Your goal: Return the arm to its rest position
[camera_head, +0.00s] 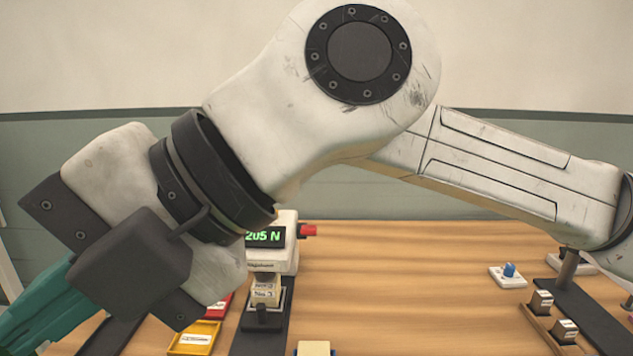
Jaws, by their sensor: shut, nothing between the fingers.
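My arm stretches across the picture, with a large white elbow joint high in the middle and the wrist at the lower left. My gripper (35,315) is at the lower left edge, with teal fingers below and left of a dark block. The fingers are close together and shut, holding nothing that I can see. Their ends are cut off by the picture edge or hard to make out. The gripper appears above the left side of the table, apart from the objects there.
On the wooden table (410,290) stands a device with a green "205 N" display (265,236) and red knob (308,230). A yellow tray (194,338) lies at front left. A blue knob on a white base (508,273) and small labelled blocks (541,302) sit at right. The table's middle is clear.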

